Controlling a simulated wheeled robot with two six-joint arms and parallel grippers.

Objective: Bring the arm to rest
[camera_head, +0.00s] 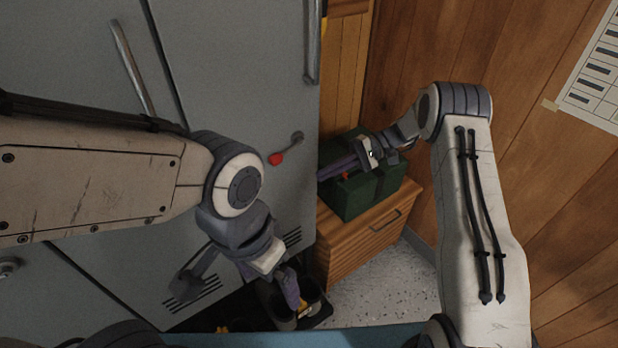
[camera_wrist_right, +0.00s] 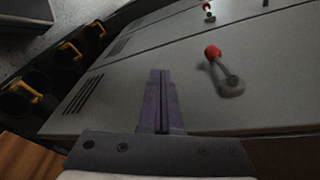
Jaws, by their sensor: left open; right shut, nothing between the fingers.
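My right gripper (camera_head: 334,169) reaches left in front of the dark green box in the head view. Its purple fingers lie together, empty, and point toward the grey locker in the right wrist view (camera_wrist_right: 158,102). They are apart from the red-knobbed lever (camera_head: 284,153), which also shows in the right wrist view (camera_wrist_right: 218,68). My left gripper (camera_head: 291,289) points down low in the head view, over the dark boots; it is open, and its fingertips are partly hard to make out.
Grey lockers (camera_head: 235,70) fill the left and middle. The green box (camera_head: 352,198) stands on a wooden drawer unit (camera_head: 350,252) beside a plank wall (camera_head: 560,190). Dark boots with yellow tabs (camera_wrist_right: 68,52) stand on the floor. Speckled floor (camera_head: 385,295) shows between the arms.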

